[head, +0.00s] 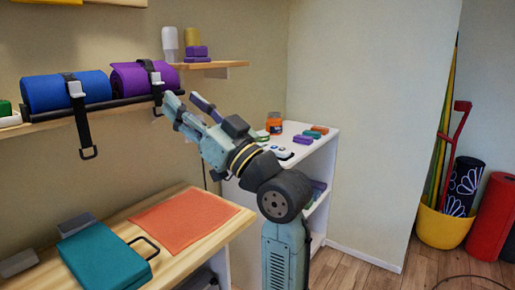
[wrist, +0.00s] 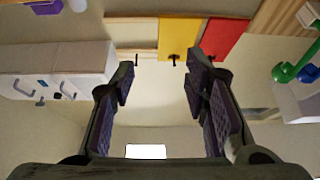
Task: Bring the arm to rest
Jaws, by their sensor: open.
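My arm is raised and bent in the head view, and my gripper (head: 182,102) points up and to the left. Its fingers are spread apart with nothing between them. In the head view the fingertips appear in front of the right end of the wall rack, close to the purple roll; I cannot tell the distance. In the wrist view my gripper (wrist: 160,90) is also open and empty.
A blue roll (head: 65,91) and a purple roll (head: 135,78) lie on the rack. Below are a wooden bench (head: 222,232), an orange mat (head: 184,222) and a teal block (head: 104,258). A white cabinet (head: 312,165) stands behind my arm.

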